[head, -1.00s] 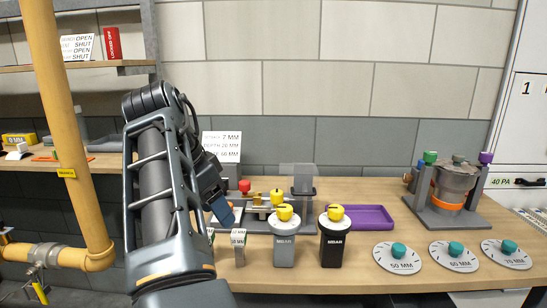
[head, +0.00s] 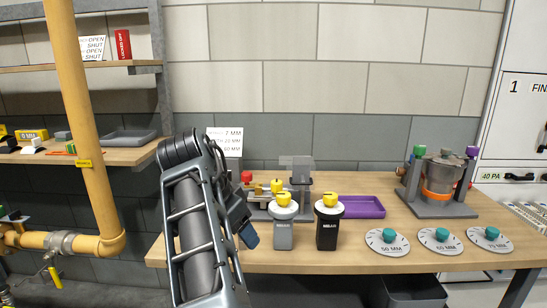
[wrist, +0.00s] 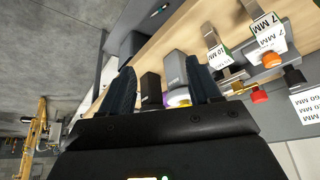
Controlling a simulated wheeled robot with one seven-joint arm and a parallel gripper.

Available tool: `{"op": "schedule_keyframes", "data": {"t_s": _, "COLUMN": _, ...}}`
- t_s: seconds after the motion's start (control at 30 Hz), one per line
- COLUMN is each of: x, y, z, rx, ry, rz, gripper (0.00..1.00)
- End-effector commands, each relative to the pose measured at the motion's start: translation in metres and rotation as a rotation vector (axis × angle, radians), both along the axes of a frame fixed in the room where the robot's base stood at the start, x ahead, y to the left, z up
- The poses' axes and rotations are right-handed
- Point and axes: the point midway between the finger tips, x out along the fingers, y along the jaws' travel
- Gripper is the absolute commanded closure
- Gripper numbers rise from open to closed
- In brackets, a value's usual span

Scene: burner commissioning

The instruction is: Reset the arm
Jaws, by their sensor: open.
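My gripper (wrist: 163,88) is open in the wrist view, its two dark fingers spread apart with nothing held between them. In the head view my arm rises at the left of the workbench, and the gripper (head: 249,237) hangs folded down beside it, left of the grey canister, seen only in part. A grey canister (head: 283,236) and a black canister (head: 326,234), both with yellow knobs, stand on the bench. In the wrist view the grey canister (wrist: 173,70) and the black one (wrist: 151,88) show beyond the fingers, apart from them as far as I can tell.
A purple tray (head: 362,207), three labelled discs (head: 388,241) and a stand with a metal pot (head: 440,182) occupy the bench. A yellow pipe (head: 83,130) stands at the left before a shelf. A dark bin (head: 410,292) is below the bench.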

Motion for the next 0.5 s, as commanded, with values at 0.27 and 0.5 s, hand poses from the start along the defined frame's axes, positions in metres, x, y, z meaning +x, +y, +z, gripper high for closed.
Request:
{"op": "schedule_keyframes", "data": {"t_s": 0.27, "x": 0.003, "y": -0.056, "z": -0.075, "rx": -0.048, "ry": -0.060, "rz": 0.085, "gripper": 0.38}}
{"op": "schedule_keyframes", "data": {"t_s": 0.5, "x": -0.016, "y": -0.131, "z": -0.160, "rx": -0.111, "ry": -0.146, "rz": 0.224, "gripper": 0.38}}
